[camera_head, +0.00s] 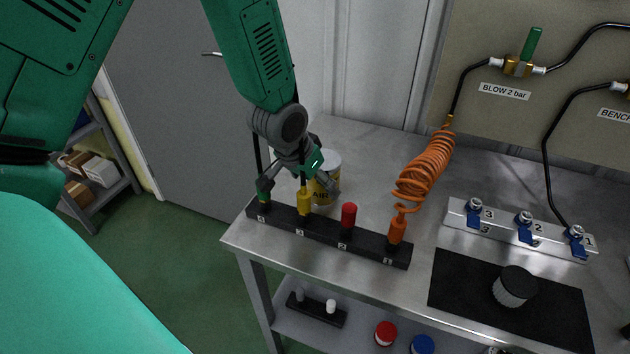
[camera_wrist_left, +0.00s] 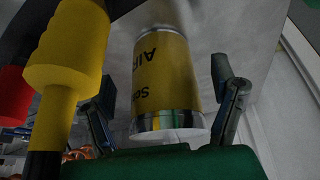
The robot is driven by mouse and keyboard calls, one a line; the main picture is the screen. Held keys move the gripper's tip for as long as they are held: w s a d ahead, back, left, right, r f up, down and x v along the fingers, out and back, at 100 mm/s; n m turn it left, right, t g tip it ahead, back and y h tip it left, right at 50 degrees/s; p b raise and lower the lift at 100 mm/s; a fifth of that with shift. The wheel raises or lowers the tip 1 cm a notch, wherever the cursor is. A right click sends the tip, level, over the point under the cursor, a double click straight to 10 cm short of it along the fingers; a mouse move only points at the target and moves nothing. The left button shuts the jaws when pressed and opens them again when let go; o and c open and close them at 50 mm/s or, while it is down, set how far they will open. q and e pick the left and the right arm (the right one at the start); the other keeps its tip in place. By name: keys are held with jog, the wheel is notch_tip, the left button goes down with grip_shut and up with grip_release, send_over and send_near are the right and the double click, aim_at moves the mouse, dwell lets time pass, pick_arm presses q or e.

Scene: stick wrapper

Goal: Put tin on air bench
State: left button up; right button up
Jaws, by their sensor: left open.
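The tin (camera_head: 325,178) has a yellow label with dark lettering and stands on the steel bench (camera_head: 345,144), behind the black numbered rack. My left gripper (camera_head: 300,186) is open over the rack, in front of the tin, and partly hides it. In the left wrist view the tin (camera_wrist_left: 166,75) shows between the two spread fingers of the left gripper (camera_wrist_left: 166,98), with its metal rim toward the palm. I cannot tell whether either finger touches it. My right gripper is not in view.
The black rack (camera_head: 330,235) holds upright green, yellow, red and orange tools close to the gripper. A coiled orange hose (camera_head: 425,172) rises to the right.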

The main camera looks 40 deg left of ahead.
pick_arm(q)
jog(key=p+v, duration=0.1)
jog(key=v, duration=1.1)
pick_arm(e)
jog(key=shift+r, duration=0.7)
